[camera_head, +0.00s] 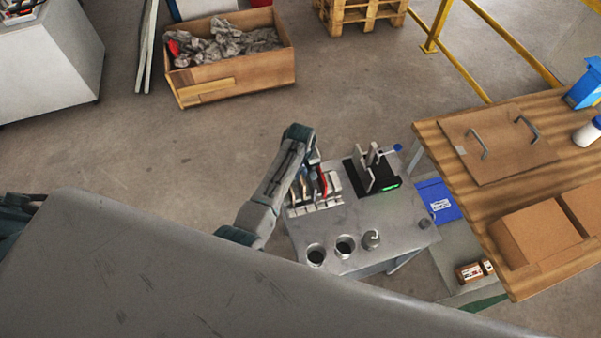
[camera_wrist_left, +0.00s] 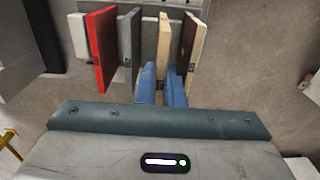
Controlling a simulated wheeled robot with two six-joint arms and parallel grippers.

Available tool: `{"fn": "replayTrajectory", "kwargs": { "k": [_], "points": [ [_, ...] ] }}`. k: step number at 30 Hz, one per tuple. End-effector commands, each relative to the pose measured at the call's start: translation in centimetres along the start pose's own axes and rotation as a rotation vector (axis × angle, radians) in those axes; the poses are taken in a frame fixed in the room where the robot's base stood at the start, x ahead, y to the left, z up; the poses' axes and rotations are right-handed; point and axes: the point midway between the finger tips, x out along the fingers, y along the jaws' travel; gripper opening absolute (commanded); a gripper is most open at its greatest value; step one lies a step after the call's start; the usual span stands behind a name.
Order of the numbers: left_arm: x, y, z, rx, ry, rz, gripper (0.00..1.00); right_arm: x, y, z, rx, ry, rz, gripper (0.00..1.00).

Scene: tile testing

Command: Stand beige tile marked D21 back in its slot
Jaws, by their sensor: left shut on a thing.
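A pale beige tile (camera_wrist_left: 163,45) stands between the blue fingers of my left gripper (camera_wrist_left: 161,84) in the left wrist view, and the gripper is shut on it. No marking can be read on it. To its left are a grey tile (camera_wrist_left: 128,38), a red tile (camera_wrist_left: 102,50) and a white tile (camera_wrist_left: 78,36). To its right is a cream tile with a brown side (camera_wrist_left: 192,42). In the head view my left arm reaches over the tile rack (camera_head: 318,206) on the grey table, and it partly hides the tiles. Whether the held tile touches its slot cannot be told.
A black test device (camera_head: 370,178) with a green display stands right of the rack on the grey table (camera_head: 385,222). A wooden bench (camera_head: 455,165) is at the right.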

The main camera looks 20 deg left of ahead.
Motion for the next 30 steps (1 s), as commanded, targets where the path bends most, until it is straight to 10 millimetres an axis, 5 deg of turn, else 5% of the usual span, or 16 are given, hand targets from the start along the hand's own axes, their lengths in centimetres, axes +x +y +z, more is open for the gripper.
{"fn": "replayTrajectory", "kwargs": {
  "k": [30],
  "points": [
    [2.8, 0.0, 0.0, 0.000, 0.000, 0.000, 0.00, 1.7, -0.3, 0.1, 0.001, 0.001, -0.001, 0.36]
  ]
}}
